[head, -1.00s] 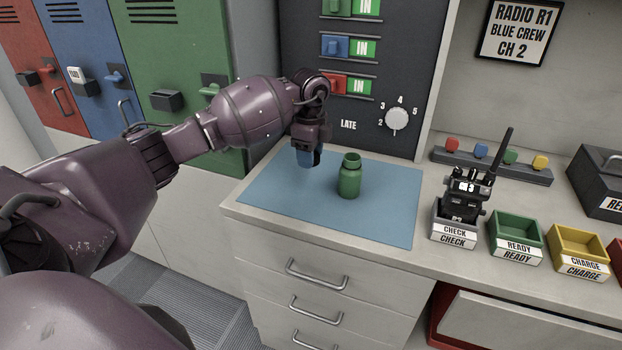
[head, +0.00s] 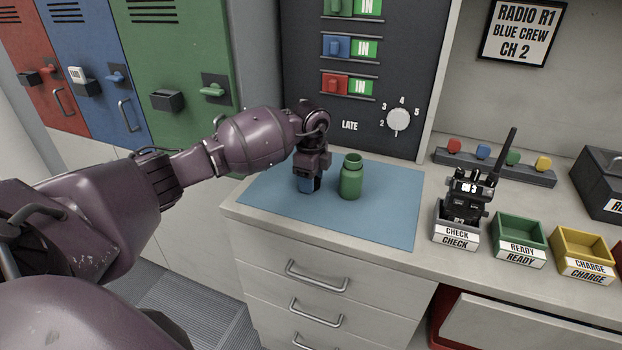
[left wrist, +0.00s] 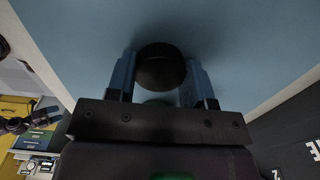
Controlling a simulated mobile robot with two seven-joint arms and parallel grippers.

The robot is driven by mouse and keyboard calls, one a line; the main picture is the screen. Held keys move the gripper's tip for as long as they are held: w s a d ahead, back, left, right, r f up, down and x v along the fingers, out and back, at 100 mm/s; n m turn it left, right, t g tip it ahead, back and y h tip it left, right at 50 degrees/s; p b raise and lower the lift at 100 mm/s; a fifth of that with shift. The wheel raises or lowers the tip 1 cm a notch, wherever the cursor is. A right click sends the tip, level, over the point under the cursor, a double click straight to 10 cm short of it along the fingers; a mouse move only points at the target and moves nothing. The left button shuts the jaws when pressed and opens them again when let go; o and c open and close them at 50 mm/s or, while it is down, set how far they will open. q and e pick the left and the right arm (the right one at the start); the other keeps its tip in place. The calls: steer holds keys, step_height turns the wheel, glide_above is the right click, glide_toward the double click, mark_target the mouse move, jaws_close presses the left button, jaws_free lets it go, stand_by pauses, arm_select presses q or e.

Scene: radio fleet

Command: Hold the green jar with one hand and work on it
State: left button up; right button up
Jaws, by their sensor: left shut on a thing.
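The green jar (head: 351,178) stands upright and open-topped on the blue mat (head: 380,210) in the head view. My left gripper (head: 308,186) is down at the mat just left of the jar, apart from its body. In the left wrist view, the left gripper (left wrist: 160,80) has its blue fingers on both sides of a dark round cap (left wrist: 160,68), shut on it. The cap is low over the mat; I cannot tell if it touches. It is hidden by the gripper in the head view.
A radio (head: 467,192) stands in the grey CHECK tray (head: 455,233). The green READY tray (head: 520,240) and yellow CHARGE tray (head: 583,252) are empty, to its right. A dark panel with a dial (head: 398,120) rises behind the mat. The mat's right part is clear.

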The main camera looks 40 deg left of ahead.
arm_select(q)
steer(key=shift+f, duration=0.15)
steer(key=o, duration=1)
arm_select(e)
steer(key=shift+s, duration=0.1)
arm_select(q)
steer(key=shift+r+p, duration=0.5)
steer(key=shift+r, duration=5.7)
arm_select(e)
steer(key=shift+s+d+r, duration=0.1)
steer(key=shift+s+r, duration=0.05)
steer(key=shift+s, duration=0.15)
